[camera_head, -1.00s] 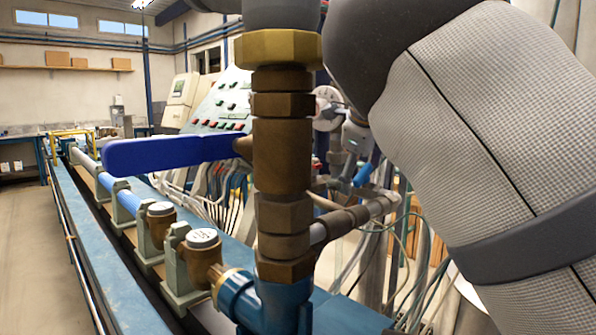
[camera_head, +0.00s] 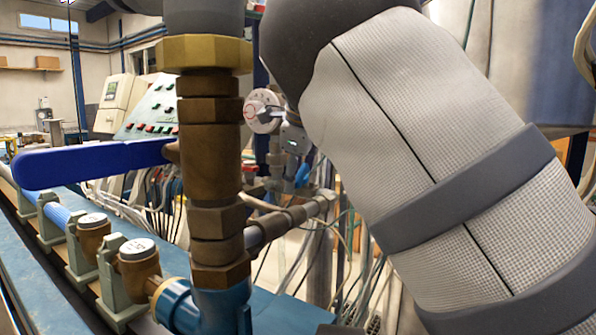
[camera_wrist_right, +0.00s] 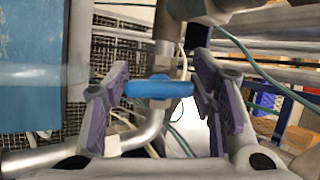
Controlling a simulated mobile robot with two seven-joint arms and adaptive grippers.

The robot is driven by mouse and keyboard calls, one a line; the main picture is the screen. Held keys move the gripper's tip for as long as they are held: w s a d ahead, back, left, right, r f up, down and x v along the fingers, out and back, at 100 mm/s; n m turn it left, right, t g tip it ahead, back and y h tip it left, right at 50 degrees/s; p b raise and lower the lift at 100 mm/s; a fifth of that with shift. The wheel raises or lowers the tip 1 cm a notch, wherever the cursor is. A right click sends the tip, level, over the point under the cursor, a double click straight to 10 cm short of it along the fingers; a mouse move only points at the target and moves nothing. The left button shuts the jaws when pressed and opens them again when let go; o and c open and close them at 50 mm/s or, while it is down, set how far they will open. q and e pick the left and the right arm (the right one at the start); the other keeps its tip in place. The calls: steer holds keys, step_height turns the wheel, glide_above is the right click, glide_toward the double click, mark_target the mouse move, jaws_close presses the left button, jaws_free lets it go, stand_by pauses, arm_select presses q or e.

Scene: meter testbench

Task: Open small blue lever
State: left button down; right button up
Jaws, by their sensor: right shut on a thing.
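The small blue lever (camera_wrist_right: 160,88) lies crosswise between the purple-padded fingers of my right gripper (camera_wrist_right: 163,95) in the right wrist view, in front of a metal pipe fitting. The gripper is shut on it. In the head view the small blue lever (camera_head: 302,176) is a little blue patch behind the brass pipe, just below my right gripper (camera_head: 297,160), whose fingers are too small to make out there. My left gripper is not in view.
A large blue lever (camera_head: 95,163) sticks out left from a thick brass vertical pipe (camera_head: 210,145) in the foreground. Round meters (camera_head: 137,262) sit along the blue bench. A sloped control panel (camera_head: 150,108) stands behind. Hoses and cables hang below the small lever.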

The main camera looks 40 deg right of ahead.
steer(key=shift+n+g+y, duration=0.3)
steer(key=shift+n+y, duration=0.2)
steer(key=shift+n, duration=0.7)
steer(key=n, duration=0.1)
steer(key=n+g+y, duration=0.1)
steer(key=n, duration=0.1)
steer(key=shift+a+f+n, duration=0.1)
steer(key=shift+f+n, duration=0.1)
steer(key=shift+n, duration=0.1)
steer(key=n+g, duration=0.1)
steer(key=n, duration=0.1)
steer(key=shift+s+f+n+b, duration=0.1)
steer(key=shift+f+n+b, duration=0.05)
steer(key=shift+n+b, duration=0.25)
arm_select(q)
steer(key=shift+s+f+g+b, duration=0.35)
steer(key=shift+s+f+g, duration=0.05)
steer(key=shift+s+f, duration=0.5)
arm_select(e)
steer(key=shift+s+n+g+y, duration=0.1)
steer(key=shift+n+g+y, duration=0.2)
steer(key=shift+n+g, duration=0.65)
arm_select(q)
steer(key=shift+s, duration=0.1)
arm_select(e)
steer(key=shift+n+t, duration=0.25)
steer(key=shift+n, duration=0.1)
steer(key=o, duration=1.2)
steer(key=shift+c, duration=0.2)
